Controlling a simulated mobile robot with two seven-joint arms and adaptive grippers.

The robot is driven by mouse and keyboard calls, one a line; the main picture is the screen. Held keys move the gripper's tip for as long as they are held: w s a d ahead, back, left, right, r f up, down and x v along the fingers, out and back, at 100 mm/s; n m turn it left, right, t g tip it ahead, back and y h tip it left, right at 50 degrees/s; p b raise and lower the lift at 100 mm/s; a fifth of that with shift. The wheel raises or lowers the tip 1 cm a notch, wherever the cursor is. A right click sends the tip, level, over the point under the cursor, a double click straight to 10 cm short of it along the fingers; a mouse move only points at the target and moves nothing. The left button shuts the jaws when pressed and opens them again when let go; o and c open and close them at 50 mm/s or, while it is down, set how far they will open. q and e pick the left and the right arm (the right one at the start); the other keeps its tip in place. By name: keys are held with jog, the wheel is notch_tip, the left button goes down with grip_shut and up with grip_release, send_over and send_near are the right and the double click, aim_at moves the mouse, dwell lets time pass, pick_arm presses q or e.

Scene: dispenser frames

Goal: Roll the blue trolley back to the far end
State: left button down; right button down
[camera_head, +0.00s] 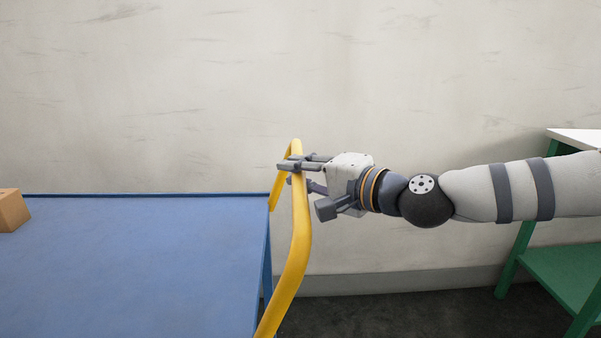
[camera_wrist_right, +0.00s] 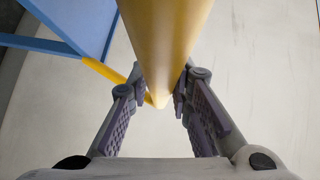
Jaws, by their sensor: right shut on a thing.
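The blue trolley (camera_head: 130,265) fills the lower left of the head view, with its flat blue top showing. Its yellow handle (camera_head: 295,245) rises at the trolley's right end as a bent tube. My right gripper (camera_head: 291,167) comes in from the right and is shut on the upper part of the yellow handle. In the right wrist view the handle (camera_wrist_right: 167,40) runs between the two fingers (camera_wrist_right: 160,95), and part of the blue frame (camera_wrist_right: 85,25) shows at the upper left. My left gripper is not in view. The trolley's wheels are hidden.
A cardboard box (camera_head: 12,210) sits on the trolley top at the far left. A green stand with a pale top (camera_head: 580,138) and a green lower shelf (camera_head: 565,270) is at the right. A pale wall (camera_head: 200,90) closes the back. Dark floor (camera_head: 420,310) shows between trolley and stand.

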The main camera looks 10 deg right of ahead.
jog(key=shift+d+f, duration=0.1)
jog(key=shift+d, duration=0.05)
jog(key=c, duration=1.4)
grip_release()
jog(key=shift+d, duration=0.15)
jog(key=shift+c, duration=0.2)
jog(key=v, duration=1.2)
